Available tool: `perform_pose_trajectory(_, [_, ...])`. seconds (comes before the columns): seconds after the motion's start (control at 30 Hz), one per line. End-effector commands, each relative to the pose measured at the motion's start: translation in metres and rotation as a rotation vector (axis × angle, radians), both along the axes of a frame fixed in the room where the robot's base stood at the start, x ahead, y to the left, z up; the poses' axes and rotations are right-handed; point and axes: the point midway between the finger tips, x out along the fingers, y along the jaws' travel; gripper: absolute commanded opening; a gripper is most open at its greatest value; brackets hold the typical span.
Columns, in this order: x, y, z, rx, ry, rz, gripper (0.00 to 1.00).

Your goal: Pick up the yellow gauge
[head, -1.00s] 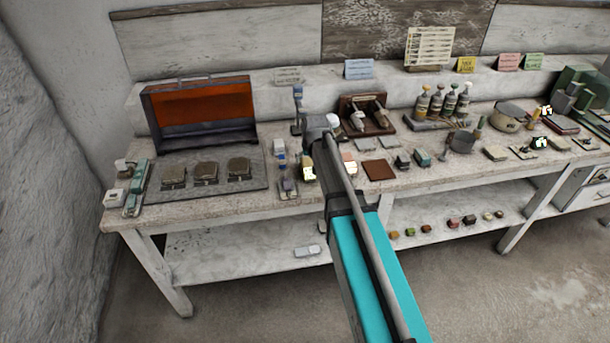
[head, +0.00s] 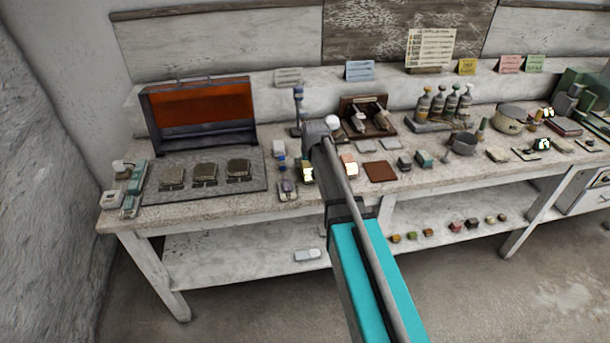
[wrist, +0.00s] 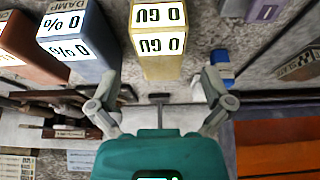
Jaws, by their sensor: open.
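The yellow gauge (wrist: 158,66) stands at the top middle of the wrist view, with white "0 GU" labels that read upside down there. In the head view the yellow gauge (head: 308,174) shows on the bench just left of my arm, partly covered by it. My gripper (wrist: 159,86) is open and empty in the wrist view. Its two fingers stand apart to either side of the gauge's near end, with gaps on both sides. In the head view my arm hides the gripper.
A blue-grey block (wrist: 88,52) with "0 %" labels stands close left of the gauge in the wrist view, an orange-brown block (wrist: 28,50) beyond it. A blue-and-white item (wrist: 222,72) is near the right finger. A brown square (head: 380,171) lies flat right of my arm.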

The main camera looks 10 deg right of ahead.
Motion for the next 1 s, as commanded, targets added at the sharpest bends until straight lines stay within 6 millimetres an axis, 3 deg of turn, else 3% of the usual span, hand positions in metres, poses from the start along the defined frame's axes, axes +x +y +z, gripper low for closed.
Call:
perform_pose_trajectory(0.33, [0.011,0.001,-0.027,0.000,0.000,0.000,1.00])
perform_pose_trajectory(1.0, [0.012,0.000,-0.030,0.000,0.000,-0.001,1.00])
